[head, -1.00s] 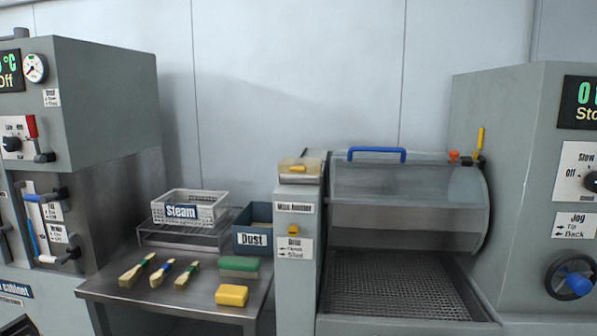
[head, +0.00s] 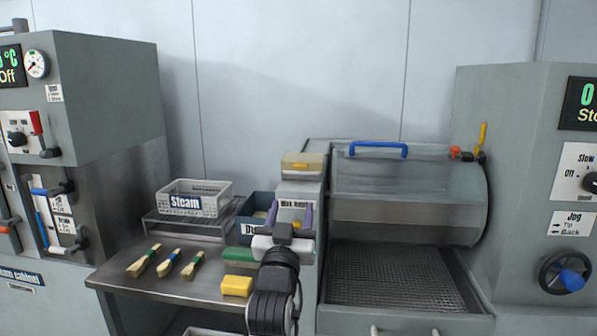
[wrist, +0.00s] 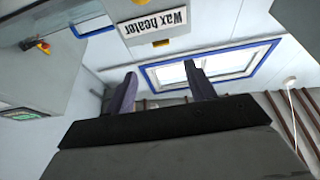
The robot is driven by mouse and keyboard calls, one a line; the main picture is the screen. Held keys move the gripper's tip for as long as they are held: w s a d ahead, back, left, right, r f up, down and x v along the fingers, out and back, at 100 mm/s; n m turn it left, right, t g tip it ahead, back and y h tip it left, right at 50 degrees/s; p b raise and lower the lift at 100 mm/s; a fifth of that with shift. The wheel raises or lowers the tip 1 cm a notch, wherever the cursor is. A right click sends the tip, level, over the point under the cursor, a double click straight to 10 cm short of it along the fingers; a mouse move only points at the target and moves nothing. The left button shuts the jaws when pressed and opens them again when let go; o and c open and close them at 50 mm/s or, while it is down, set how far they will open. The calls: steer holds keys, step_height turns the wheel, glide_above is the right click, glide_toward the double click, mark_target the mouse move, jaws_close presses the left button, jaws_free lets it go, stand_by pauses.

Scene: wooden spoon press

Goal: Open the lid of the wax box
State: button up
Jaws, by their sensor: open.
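The wax box (head: 302,171) is a small box with a pale yellow lid (head: 303,159), on top of the narrow grey pillar left of the drum. The lid looks closed, with a small yellow tab on its front. My gripper (head: 290,214) is open and empty, fingers pointing up, in front of the pillar and below the box. It partly covers the wax heater label.
The clear drum cover with a blue handle (head: 378,149) stands right of the pillar, above a mesh tray (head: 395,280). On the left, a metal table (head: 190,284) holds brushes, a yellow block (head: 237,286) and the steam basket (head: 195,199). The dust bin (head: 248,227) is beside the pillar.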

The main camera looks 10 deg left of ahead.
mark_target(300, 168)
steer(key=p+x, duration=0.3)
steer(key=x, duration=0.9)
steer(key=shift+r, duration=0.1)
jaws_close()
